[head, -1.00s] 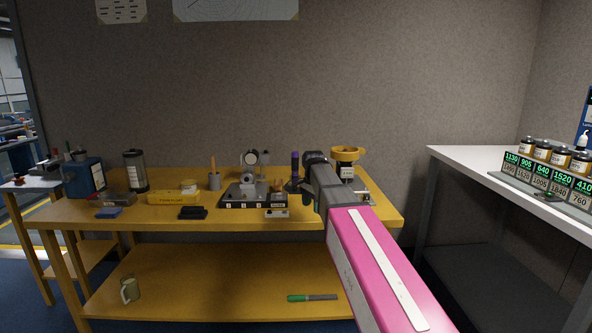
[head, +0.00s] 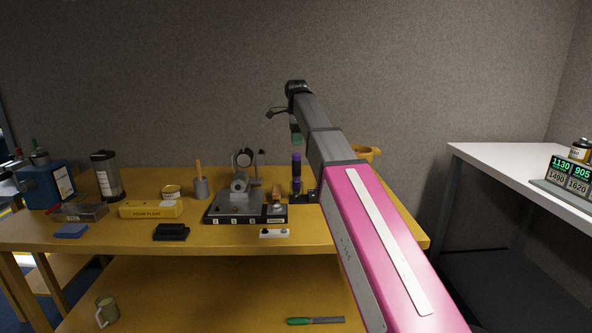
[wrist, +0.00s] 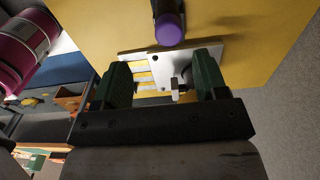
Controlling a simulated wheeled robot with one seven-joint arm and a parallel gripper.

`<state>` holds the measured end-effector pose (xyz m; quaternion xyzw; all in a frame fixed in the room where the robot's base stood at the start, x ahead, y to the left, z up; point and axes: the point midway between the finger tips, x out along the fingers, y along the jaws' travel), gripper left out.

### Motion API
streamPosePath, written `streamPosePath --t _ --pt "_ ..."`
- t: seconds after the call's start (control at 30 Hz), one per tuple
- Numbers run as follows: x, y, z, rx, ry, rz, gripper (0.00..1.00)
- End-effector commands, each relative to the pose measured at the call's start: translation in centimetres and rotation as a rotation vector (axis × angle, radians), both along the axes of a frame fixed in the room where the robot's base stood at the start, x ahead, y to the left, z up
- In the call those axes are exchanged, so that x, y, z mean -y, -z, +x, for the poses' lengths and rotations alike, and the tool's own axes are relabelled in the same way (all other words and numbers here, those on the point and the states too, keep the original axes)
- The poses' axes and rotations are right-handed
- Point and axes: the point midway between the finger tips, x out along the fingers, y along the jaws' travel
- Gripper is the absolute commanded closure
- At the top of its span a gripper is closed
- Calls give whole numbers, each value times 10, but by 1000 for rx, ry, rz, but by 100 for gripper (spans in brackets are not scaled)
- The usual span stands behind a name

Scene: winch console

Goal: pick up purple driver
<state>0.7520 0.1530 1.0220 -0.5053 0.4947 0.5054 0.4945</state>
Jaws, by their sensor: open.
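The purple driver (head: 296,170) stands upright at the back of the yellow bench, just right of the winch console (head: 246,207). Its dark body has purple parts, and its lower end is at a dark holder (head: 304,196). In the wrist view its round purple end (wrist: 170,29) shows at the top, beyond my fingertips. My gripper (head: 296,135) is above the driver in the head view, its green fingers partly hidden by my arm. In the wrist view my gripper (wrist: 163,78) is open, with nothing held between its green fingers. A pale metal plate (wrist: 155,68) lies beyond the fingers.
A yellow funnel-like cup (head: 367,154) is partly hidden behind my arm. A white shelf (head: 500,165) is at right. The wall is close behind.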

Motion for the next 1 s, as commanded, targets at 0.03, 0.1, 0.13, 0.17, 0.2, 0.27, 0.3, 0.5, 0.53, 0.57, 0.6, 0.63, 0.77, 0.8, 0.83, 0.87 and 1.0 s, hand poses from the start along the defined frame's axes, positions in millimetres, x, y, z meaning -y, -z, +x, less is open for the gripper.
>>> streamPosePath --t 0.03,0.1,0.13,0.17,0.2,0.27,0.3,0.5,0.53,0.57,0.6,0.63,0.77,0.8,0.83,0.87,1.0 --pt "-2 -4 1 0 9 0 34" --pt "-2 -6 1 0 17 0 34" --pt "-2 -5 1 -1 19 0 34" --pt "-2 -3 0 -1 20 0 34" --pt "-2 0 0 -1 21 0 34" --pt "-2 7 0 -2 20 0 34" --pt "-2 12 0 -1 20 0 34" --pt "-2 42 0 -1 19 0 34" --pt "-2 45 0 -1 19 0 34" --pt "-2 47 0 -1 18 0 34" --pt "-2 49 0 -1 18 0 34" --pt "-2 51 1 -1 18 0 34" --pt "-1 59 1 -1 18 0 34" --pt "-1 63 1 -1 18 0 34" --pt "-1 67 1 -1 18 0 34" --pt "0 72 1 -1 18 0 34" --pt "0 92 2 -1 18 0 34"
